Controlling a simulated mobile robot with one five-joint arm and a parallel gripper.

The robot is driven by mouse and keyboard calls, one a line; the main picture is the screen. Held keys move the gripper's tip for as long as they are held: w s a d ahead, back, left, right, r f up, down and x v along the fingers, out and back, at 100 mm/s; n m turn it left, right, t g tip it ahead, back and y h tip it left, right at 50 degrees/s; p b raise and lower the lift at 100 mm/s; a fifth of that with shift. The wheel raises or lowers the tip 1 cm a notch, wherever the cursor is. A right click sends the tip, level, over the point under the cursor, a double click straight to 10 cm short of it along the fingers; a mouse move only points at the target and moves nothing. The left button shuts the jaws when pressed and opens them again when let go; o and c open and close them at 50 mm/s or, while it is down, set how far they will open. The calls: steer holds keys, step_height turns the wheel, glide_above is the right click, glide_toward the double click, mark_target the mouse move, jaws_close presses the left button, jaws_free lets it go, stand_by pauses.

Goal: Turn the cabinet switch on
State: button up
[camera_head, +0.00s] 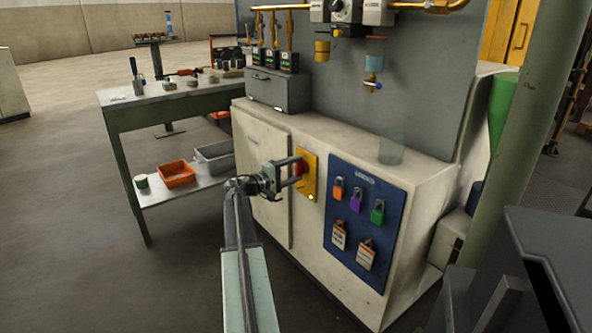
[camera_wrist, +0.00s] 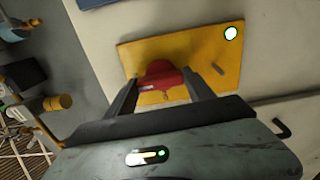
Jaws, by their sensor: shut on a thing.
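The cabinet (camera_head: 272,198) is a cream box with a yellow switch plate (camera_head: 309,178) on its front. A red switch knob (camera_head: 300,168) is mounted on the plate. In the wrist view the yellow plate (camera_wrist: 203,62) appears tilted, with the red knob (camera_wrist: 160,75) near its lower left part.
A blue board (camera_head: 365,217) with coloured padlocks and tags hangs right of the plate. A green pole (camera_head: 520,140) and a dark box stand at right. A workbench (camera_head: 150,105) with an orange tray (camera_head: 176,174) is at left. Floor in front of the bench is clear.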

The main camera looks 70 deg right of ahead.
steer(key=shift+s+m, duration=0.2)
steer(key=shift+m, duration=0.1)
steer(key=o, duration=1.4)
steer(key=shift+w, duration=0.1)
steer(key=v, duration=0.7)
steer(key=shift+w+a+f, duration=0.1)
steer(key=shift+w+a, duration=0.1)
steer(key=shift+a, duration=0.15)
